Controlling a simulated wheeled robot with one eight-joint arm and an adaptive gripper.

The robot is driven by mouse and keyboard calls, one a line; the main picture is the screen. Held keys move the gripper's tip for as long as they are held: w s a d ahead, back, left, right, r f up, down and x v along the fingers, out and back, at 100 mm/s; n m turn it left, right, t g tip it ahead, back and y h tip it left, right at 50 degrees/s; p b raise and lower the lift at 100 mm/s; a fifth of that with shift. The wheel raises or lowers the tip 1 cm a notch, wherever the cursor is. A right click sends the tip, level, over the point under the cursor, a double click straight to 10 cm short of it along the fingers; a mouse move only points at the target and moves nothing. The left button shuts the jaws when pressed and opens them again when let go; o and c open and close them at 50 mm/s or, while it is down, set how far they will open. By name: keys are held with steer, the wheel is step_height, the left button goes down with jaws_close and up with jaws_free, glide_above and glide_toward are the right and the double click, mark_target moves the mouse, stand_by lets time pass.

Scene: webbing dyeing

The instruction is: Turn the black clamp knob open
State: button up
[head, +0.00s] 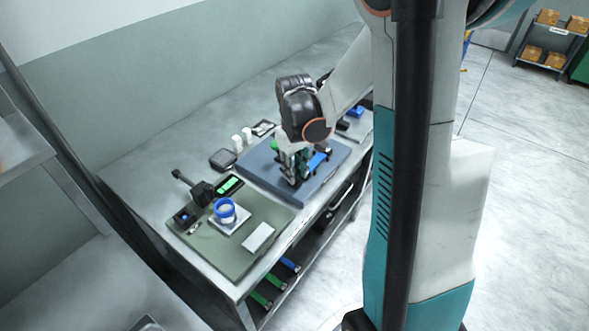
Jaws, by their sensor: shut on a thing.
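My gripper (295,172) points down over the dark blue-grey mat (262,170) on the bench. It is shut on a small dark thing at its tips, which appears to be the black clamp knob. The fingers and wrist mostly hide the knob, so its turn angle cannot be told. A blue part (318,160) lies just right of the fingers, and a small green part (275,146) shows to their left.
Two white bottles (241,139) stand behind the blue-grey mat. Green and blue items lie on the lower shelf.

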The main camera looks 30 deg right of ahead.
steer(key=shift+n, duration=0.7)
steer(key=o, duration=1.1)
step_height(320, 180, up, 12)
stand_by(0.4)
